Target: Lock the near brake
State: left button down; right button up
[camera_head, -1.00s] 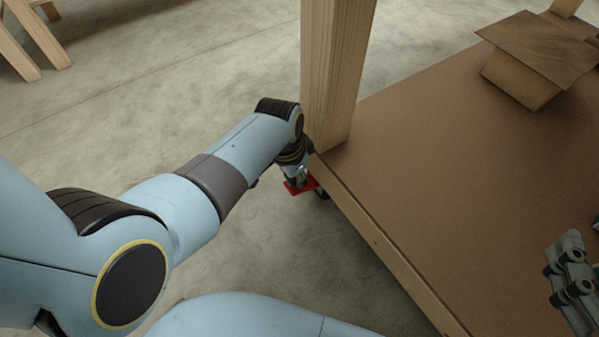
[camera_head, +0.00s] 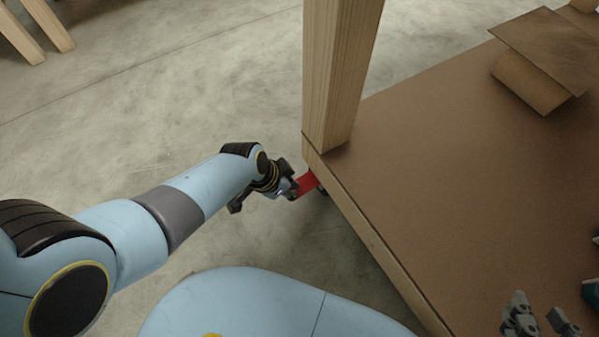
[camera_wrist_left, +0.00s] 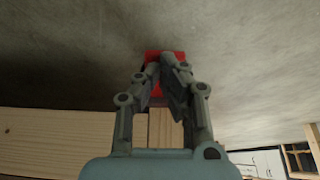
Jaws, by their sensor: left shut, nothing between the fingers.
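The red brake pedal (camera_head: 307,183) sticks out at a caster under the near corner of the wooden cart (camera_head: 372,238), below the upright post. The caster is mostly hidden under the deck. My left gripper (camera_head: 292,190) is low beside that corner, shut and empty, its tips at the outer end of the pedal. In the left wrist view, the closed fingertips (camera_wrist_left: 163,68) overlap the red pedal (camera_wrist_left: 152,56); I cannot tell whether they touch it. My right gripper (camera_head: 541,316) shows only partly at the bottom right, over the deck; its opening is unclear.
A wooden post (camera_head: 340,80) rises from the deck's corner close to my left gripper. A brown angled wooden form (camera_head: 545,60) stands on the far deck. Wooden legs (camera_head: 35,30) show at the top left. The concrete floor (camera_head: 160,110) left of the cart is clear.

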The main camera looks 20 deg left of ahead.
pick_arm(q)
jog(key=shift+s+a+f+b, duration=0.1)
jog(key=shift+f+b, duration=0.2)
jog(key=shift+f, duration=0.5)
pick_arm(e)
jog(key=shift+s+a+f+t, duration=0.1)
jog(key=shift+s+f+t, duration=0.05)
jog(key=shift+s+t, duration=0.25)
